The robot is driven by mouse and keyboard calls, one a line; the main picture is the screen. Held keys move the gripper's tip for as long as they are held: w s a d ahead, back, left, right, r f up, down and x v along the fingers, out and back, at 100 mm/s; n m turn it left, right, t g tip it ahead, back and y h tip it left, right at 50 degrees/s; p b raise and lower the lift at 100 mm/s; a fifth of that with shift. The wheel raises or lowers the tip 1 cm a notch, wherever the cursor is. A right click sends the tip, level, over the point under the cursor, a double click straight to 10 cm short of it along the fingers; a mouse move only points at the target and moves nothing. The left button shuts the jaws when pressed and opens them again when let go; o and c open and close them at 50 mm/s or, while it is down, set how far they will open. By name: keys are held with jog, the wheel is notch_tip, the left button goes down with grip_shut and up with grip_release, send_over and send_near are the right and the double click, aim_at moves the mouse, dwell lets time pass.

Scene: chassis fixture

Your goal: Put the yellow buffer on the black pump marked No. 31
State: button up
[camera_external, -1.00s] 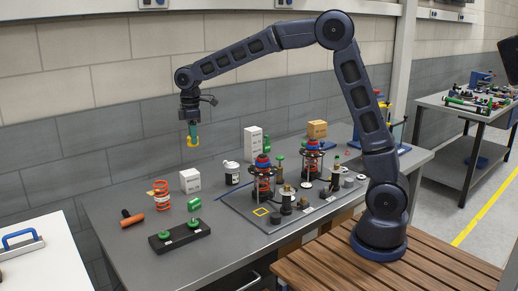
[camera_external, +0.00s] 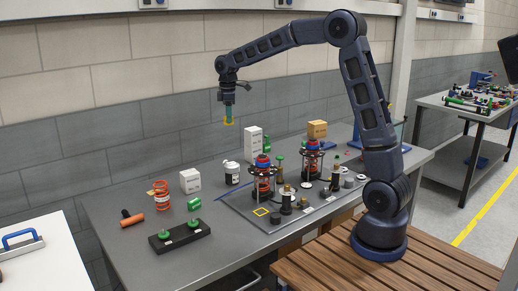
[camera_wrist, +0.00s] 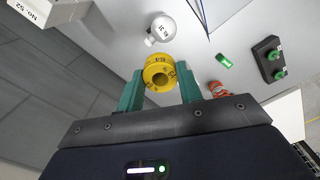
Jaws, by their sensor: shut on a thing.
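The ring is well clear of everything below. On the grey plate (camera_external: 238,207) stand short dark cylinders with brass-coloured tops, one at front (camera_external: 286,206) and one farther right (camera_external: 335,182). Their labels are too small to read, so I cannot tell which is pump No. 31.
Two caged red-spring assemblies (camera_external: 263,183) (camera_external: 312,160) stand tall on the plate.

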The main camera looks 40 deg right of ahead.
notch_tip(320, 180, down, 17)
jog(key=shift+f, duration=0.2)
dwell(0.4)
jog(key=shift+f, duration=0.1)
jog(key=o, duration=1)
